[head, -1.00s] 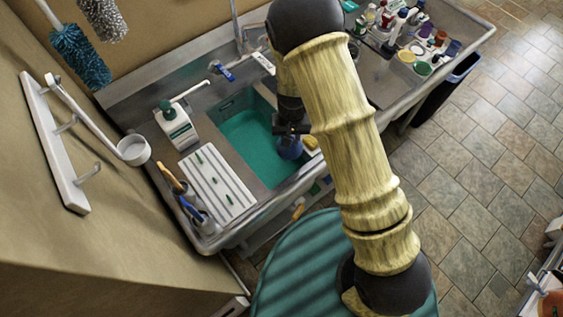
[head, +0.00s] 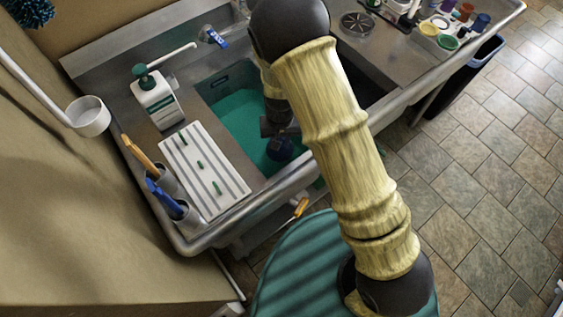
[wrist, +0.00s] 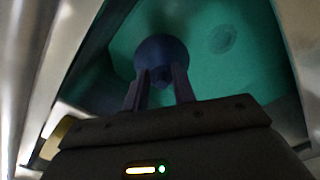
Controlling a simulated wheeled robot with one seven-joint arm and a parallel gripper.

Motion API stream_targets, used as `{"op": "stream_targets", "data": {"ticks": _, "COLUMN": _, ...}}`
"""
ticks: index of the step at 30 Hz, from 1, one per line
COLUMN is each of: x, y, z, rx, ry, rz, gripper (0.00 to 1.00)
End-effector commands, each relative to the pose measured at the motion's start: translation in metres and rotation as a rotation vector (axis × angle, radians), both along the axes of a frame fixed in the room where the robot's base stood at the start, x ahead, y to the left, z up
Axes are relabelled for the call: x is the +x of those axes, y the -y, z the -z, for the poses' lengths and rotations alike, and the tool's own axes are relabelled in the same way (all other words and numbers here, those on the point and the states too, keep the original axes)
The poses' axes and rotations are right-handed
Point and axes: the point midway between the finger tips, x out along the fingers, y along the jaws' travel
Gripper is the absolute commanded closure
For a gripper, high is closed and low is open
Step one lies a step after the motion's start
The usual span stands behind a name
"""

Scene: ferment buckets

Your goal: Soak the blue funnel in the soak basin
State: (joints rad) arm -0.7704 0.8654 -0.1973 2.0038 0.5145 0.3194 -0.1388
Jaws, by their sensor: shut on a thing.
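The soak basin (head: 232,113) is a sunken sink filled with teal liquid. My gripper (head: 277,132) is down inside it, near its right side. It is shut on the blue funnel (head: 281,149), which looks dark blue in the shade. In the wrist view the funnel (wrist: 163,56) sits between the two fingers of my gripper (wrist: 160,80), with the teal liquid of the basin (wrist: 240,70) behind it. I cannot tell whether the funnel touches the liquid. My arm hides the right part of the basin in the head view.
A white pump bottle (head: 158,97) and a white ribbed drain board (head: 204,170) stand left of the basin. Brushes stand in holders (head: 172,195) at the near left corner. Jars (head: 437,33) crowd the counter at the right. The steel rim (head: 262,195) runs along the front.

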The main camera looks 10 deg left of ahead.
Motion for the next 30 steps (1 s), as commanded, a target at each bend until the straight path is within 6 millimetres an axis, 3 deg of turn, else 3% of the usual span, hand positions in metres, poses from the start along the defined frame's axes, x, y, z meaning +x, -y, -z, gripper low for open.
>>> {"op": "stream_targets", "data": {"ticks": 1, "x": 0.000, "y": 0.000, "z": 0.023, "rx": 0.000, "ry": 0.000, "rz": 0.000, "gripper": 1.00}}
{"op": "stream_targets", "data": {"ticks": 3, "x": 0.000, "y": 0.000, "z": 0.037, "rx": 0.000, "ry": 0.000, "rz": 0.000, "gripper": 1.00}}
{"op": "stream_targets", "data": {"ticks": 15, "x": 0.000, "y": 0.000, "z": 0.105, "rx": 0.000, "ry": 0.000, "rz": 0.000, "gripper": 1.00}}
{"op": "stream_targets", "data": {"ticks": 21, "x": 0.000, "y": 0.000, "z": 0.122, "rx": 0.000, "ry": 0.000, "rz": -0.001, "gripper": 1.00}}
{"op": "stream_targets", "data": {"ticks": 30, "x": 0.000, "y": 0.000, "z": 0.123, "rx": 0.000, "ry": 0.000, "rz": -0.001, "gripper": 1.00}}
